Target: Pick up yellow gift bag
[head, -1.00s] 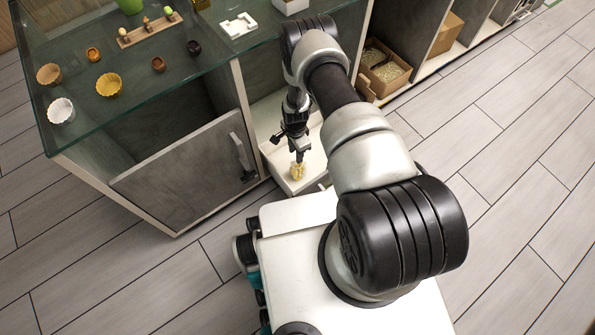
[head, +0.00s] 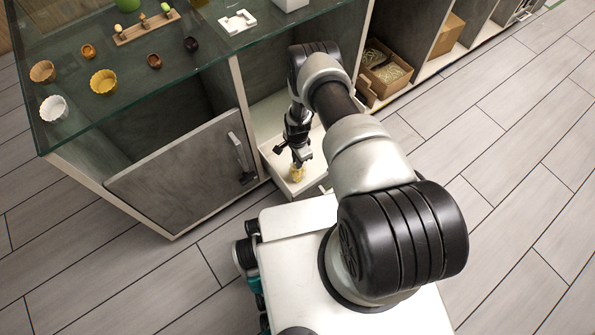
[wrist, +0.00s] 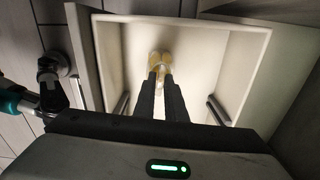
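The yellow gift bag (head: 297,173) is small and sits at the white drawer (head: 312,178), below my gripper (head: 299,160). In the wrist view the bag (wrist: 160,60) shows at the tips of my two dark fingers (wrist: 160,74), inside the drawer's outline. The fingers point down at it with a narrow gap between them. They cover part of the bag. I cannot tell whether they press on it or whether it touches the drawer floor.
A grey cabinet door (head: 185,178) stands open to the left. The glass counter (head: 75,65) above holds small cups and a wooden rack. A cardboard box (head: 388,75) lies in the shelf to the right.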

